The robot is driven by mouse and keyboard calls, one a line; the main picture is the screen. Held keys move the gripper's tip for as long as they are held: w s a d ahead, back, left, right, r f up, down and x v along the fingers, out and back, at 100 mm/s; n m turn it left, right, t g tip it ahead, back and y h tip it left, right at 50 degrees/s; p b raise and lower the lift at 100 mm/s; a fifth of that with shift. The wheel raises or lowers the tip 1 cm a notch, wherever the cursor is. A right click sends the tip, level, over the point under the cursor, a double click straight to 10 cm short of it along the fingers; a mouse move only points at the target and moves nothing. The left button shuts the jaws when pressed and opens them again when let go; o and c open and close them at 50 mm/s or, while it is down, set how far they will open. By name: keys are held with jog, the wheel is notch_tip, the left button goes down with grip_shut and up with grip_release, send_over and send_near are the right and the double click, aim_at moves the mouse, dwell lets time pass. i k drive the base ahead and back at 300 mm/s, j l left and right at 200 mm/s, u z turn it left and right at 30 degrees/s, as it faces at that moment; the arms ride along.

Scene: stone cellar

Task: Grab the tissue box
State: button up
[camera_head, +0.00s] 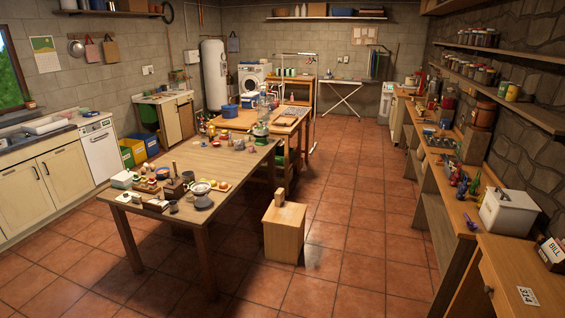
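I cannot pick out the tissue box with certainty at this size. A small white and green box (123,179) at the near left corner of the wooden table (225,160) may be it. It stands beside small jars and a dark wooden block. My gripper is not in view.
A wooden stool (284,232) with a small block on top stands right of the table. A long workbench (433,180) with tools and a white bin (508,212) runs along the right wall. The tiled floor (365,235) between them is clear. A sink counter lines the left.

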aim_at(280, 194)
jog(key=i, duration=3)
jog(key=i+l+u, duration=0.1)
jog(key=i, duration=1.4)
